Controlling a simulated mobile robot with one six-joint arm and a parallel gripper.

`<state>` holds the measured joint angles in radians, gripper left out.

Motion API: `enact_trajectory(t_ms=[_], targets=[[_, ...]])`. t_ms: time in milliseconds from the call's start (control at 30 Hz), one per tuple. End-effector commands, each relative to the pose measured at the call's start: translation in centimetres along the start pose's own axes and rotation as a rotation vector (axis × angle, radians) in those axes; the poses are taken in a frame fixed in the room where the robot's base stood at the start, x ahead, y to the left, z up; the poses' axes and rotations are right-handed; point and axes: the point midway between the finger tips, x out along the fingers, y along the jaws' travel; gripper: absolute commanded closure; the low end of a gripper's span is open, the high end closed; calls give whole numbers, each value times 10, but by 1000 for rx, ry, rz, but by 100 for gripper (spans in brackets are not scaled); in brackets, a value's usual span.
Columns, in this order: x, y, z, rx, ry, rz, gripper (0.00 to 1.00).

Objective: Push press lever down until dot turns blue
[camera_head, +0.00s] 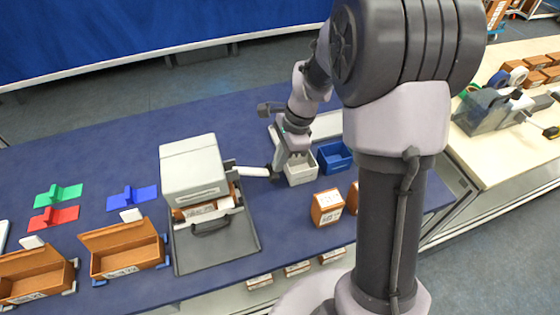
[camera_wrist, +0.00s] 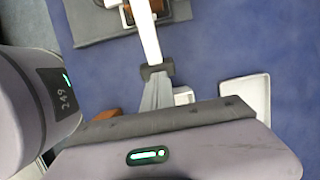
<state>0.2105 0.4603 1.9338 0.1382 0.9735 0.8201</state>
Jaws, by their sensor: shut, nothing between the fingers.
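The press (camera_head: 193,172) is a light grey box-shaped head over a dark base plate, in the left middle of the head view. Its white lever (camera_head: 251,171) sticks out to the right and looks roughly level. The lever (camera_wrist: 147,35) also runs down from the top of the wrist view. My gripper (camera_head: 276,175) is shut and empty at the lever's outer end. In the wrist view its dark fingertips (camera_wrist: 157,70) meet or overlap the lever's end; I cannot tell whether they touch. I cannot make out a coloured dot on the press.
A brown box (camera_head: 195,211) is under the press head. Small brown boxes (camera_head: 326,207) stand nearer. Open brown cartons (camera_head: 128,248) and coloured pieces (camera_head: 132,197) lie left of the press.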

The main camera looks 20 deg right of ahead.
Motion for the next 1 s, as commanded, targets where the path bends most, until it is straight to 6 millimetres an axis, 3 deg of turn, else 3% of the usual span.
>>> enact_trajectory(t_ms=[33, 733, 867, 1000], targets=[[12, 9, -4, -1, 2, 27, 100], [11, 9, -3, -1, 2, 27, 100], [-6, 7, -2, -3, 2, 21, 100], [-41, 1, 0, -6, 2, 6, 100]])
